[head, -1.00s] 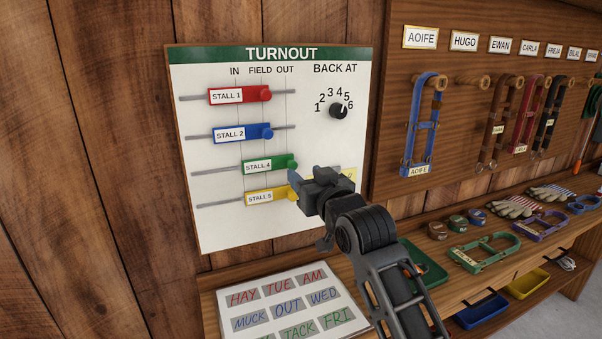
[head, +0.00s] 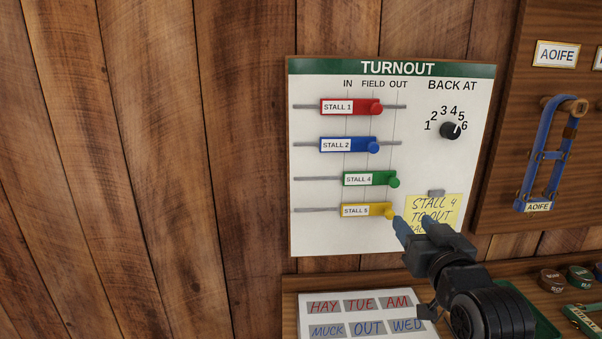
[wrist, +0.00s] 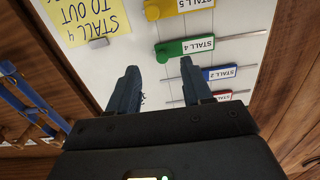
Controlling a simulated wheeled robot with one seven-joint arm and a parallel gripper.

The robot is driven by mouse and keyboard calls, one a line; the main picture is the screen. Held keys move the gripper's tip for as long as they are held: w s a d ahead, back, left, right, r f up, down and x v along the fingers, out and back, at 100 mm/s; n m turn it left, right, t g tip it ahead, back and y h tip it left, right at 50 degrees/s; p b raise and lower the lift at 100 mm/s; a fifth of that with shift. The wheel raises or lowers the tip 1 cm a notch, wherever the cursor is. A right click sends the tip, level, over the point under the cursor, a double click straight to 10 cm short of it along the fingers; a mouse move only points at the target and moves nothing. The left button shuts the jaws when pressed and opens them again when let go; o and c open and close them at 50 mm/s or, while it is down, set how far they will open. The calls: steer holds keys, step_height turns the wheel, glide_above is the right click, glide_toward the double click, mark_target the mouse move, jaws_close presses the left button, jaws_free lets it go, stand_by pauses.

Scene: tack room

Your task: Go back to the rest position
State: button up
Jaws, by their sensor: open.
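My gripper (head: 414,226) is open and empty, in front of the lower right part of the white TURNOUT board (head: 320,235). In the wrist view its two fingers (wrist: 160,85) stand apart with nothing between them. The green Stall 4 slider (head: 370,179) sits further right than the red Stall 1 (head: 349,107), blue Stall 2 (head: 348,145) and yellow Stall 5 (head: 367,210) sliders. A yellow note (head: 435,208) beginning "STALL 4 TO OUT" is partly hidden behind my gripper.
Below the board, a shelf (head: 291,286) holds a white panel of day and chore tiles (head: 372,304). At right, a wooden rack (head: 497,190) carries a blue halter (head: 543,150) under an AOIFE label. Bare plank wall (head: 140,170) fills the left.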

steer(key=s+a+f, duration=0.1)
steer(key=s+f, duration=0.4)
steer(key=s, duration=0.3)
steer(key=s+a+f+m+g, duration=0.1)
steer(key=s+f, duration=0.4)
steer(key=s, duration=0.4)
steer(key=s+a+f, duration=0.2)
steer(key=s+f, duration=0.3)
steer(key=s, duration=0.3)
steer(key=s+d+r+g, duration=0.1)
steer(key=s, duration=1.1)
steer(key=s+r+n+g, duration=0.1)
steer(key=s+r, duration=0.1)
steer(key=s, duration=1.1)
steer(key=shift+d+r, duration=0.3)
steer(key=shift+d, duration=0.05)
steer(key=shift+o, duration=0.3)
